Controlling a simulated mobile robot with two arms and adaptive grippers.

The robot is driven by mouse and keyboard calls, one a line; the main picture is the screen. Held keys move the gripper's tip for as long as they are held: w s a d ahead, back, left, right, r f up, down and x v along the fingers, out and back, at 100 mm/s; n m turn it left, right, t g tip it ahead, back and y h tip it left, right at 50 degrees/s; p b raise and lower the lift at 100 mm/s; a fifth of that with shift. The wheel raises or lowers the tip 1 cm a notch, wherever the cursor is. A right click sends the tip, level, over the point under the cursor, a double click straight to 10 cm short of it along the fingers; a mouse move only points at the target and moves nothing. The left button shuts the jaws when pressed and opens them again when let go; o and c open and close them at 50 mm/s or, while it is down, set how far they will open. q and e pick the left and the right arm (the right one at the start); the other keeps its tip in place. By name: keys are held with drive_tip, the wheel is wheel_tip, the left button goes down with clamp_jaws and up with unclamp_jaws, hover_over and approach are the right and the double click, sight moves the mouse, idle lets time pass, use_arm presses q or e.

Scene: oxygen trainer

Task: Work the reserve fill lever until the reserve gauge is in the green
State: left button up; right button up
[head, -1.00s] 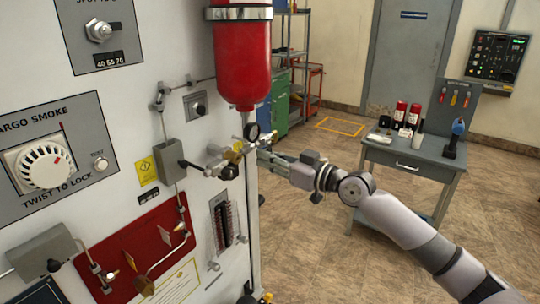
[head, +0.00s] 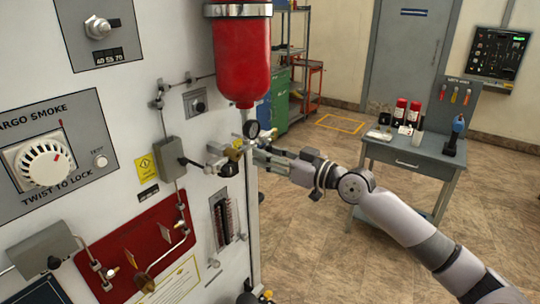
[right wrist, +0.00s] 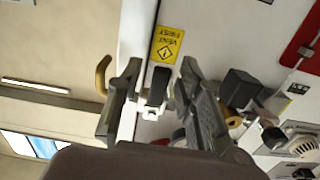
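A lever with a black handle (head: 190,163) sticks out of a grey box (head: 170,152). I cannot tell for sure which lever is the reserve fill lever. My right gripper (head: 259,153) is beside the brass fittings under the bottle. In the right wrist view the right gripper (right wrist: 160,72) is open, with a black part (right wrist: 158,82) showing between its fingers; contact cannot be told. My left gripper is out of view.
A red plate (head: 135,250) with pipes and small levers is below. A grey side table (head: 420,160) with bottles and tools stands right, beyond my right arm. The floor between is clear.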

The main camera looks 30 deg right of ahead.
drive_tip(key=v, duration=1.2)
idle(1.6)
